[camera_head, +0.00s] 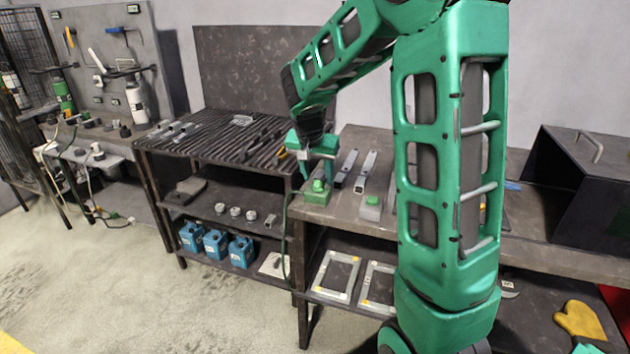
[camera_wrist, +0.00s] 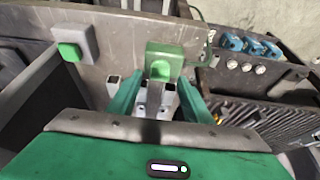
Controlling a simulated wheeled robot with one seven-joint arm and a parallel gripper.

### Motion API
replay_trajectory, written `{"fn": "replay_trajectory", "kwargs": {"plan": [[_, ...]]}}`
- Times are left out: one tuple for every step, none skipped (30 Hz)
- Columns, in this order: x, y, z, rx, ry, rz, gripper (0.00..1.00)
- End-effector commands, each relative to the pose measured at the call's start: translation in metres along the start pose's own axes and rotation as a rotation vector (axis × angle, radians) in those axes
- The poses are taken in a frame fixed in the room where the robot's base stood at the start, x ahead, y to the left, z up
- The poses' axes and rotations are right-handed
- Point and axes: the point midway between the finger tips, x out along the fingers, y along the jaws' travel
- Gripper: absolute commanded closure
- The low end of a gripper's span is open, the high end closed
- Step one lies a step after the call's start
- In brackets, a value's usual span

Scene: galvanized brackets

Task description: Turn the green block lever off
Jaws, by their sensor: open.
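The green block (camera_head: 316,197) sits near the front edge of the workbench, with a brighter green knob on top. In the wrist view the green block (camera_wrist: 165,51) is just beyond the fingertips. My gripper (camera_head: 315,172) is above the block, pointing down. In the wrist view my gripper (camera_wrist: 160,88) is open, one green finger on each side of the bar, with no clear contact.
A grey block with a green top (camera_head: 371,206) stands just right of the green block, and also shows in the wrist view (camera_wrist: 75,45). Galvanized brackets (camera_head: 347,166) lie behind. A ribbed rack table (camera_head: 225,132) adjoins on the left; a dark box (camera_head: 585,190) stands right.

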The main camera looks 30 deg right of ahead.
Motion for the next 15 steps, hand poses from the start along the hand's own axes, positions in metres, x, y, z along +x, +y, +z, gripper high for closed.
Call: {"fn": "replay_trajectory", "kwargs": {"plan": [[0.006,0.0,0.0,0.0,-0.002,0.002,0.55],[0.009,0.0,0.0,0.0,-0.001,0.001,0.55],[0.013,0.0,0.0,0.0,-0.001,0.001,0.55],[0.015,0.0,0.0,0.0,-0.001,0.001,0.55],[0.017,0.0,0.0,0.0,-0.001,0.001,0.55],[0.018,0.0,0.0,0.0,-0.001,0.001,0.55],[0.019,0.001,0.0,0.0,0.0,0.001,0.55],[0.02,0.0,0.0,0.0,0.0,0.001,0.55],[0.02,0.0,0.0,0.0,0.0,0.0,0.55],[0.021,0.0,0.0,0.0,0.0,0.0,0.55],[0.021,0.0,0.0,0.0,0.001,0.0,0.55],[0.021,0.0,0.0,0.0,0.001,0.0,0.55],[0.021,0.0,0.0,0.0,0.001,0.0,0.55],[0.021,0.0,0.0,0.0,0.001,0.0,0.55],[0.021,0.0,0.0,0.0,0.0,0.0,0.55]]}}
